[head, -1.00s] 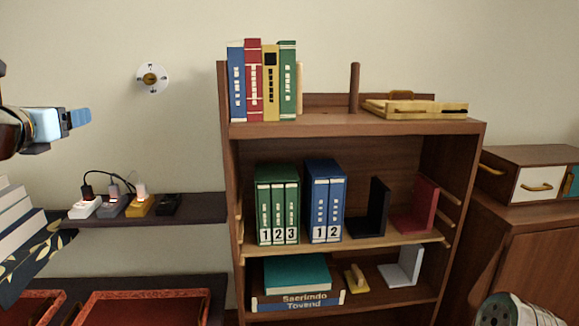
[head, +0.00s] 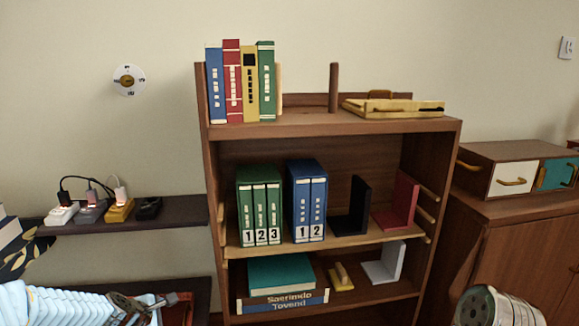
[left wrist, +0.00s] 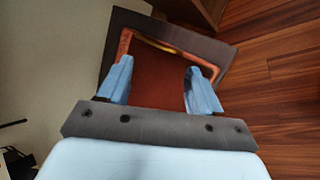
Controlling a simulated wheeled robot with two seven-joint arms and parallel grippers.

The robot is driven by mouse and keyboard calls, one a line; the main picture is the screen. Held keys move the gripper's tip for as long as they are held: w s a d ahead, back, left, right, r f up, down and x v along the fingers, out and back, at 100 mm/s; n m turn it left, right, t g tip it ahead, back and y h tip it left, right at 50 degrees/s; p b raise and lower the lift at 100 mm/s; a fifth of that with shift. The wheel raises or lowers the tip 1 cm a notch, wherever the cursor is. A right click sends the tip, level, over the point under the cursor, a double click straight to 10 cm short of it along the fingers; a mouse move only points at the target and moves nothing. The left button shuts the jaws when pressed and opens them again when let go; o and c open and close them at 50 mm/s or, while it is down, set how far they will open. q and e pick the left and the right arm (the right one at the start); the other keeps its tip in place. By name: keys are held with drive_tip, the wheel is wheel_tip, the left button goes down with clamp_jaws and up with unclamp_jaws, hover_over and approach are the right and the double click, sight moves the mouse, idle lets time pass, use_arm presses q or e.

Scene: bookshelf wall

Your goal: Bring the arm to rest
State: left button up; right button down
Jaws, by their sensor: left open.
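My left arm, with pale blue ribbed links, comes in low at the bottom left of the head view. My left gripper (head: 165,303) is at its end, in front of the red-lined tray on the low shelf. In the left wrist view, its two blue fingers (left wrist: 157,72) are spread apart with nothing between them. Beyond them lies the reddish tray (left wrist: 155,88) with an orange rim; whether the fingers touch it I cannot tell.
A brown bookcase (head: 214,200) holds books, numbered binders and bookends. A dark wall shelf (head: 185,209) with plugged-in adapters is above my left gripper. Wooden cabinets (head: 530,235) stand at the right. Wood floor (left wrist: 275,100) shows clear in the left wrist view.

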use_arm(q)
drive_tip(key=s+d+f+m+g+h, duration=0.2)
drive_tip(key=s+d+f+m, duration=0.4)
drive_tip(key=d+f, duration=0.45)
drive_tip(key=s+d+f+m+g, duration=0.2)
drive_tip(key=s+d+f+m, duration=0.4)
drive_tip(key=s, duration=0.4)
drive_tip(key=s+d+f+m+g, duration=0.3)
drive_tip(key=s+d+f+m, duration=0.3)
drive_tip(key=s, duration=0.4)
drive_tip(key=shift+d+m+g+h, duration=0.3)
drive_tip(key=shift+d+m+h, duration=0.1)
drive_tip(key=shift+d+m, duration=0.5)
drive_tip(key=shift+f, duration=0.1)
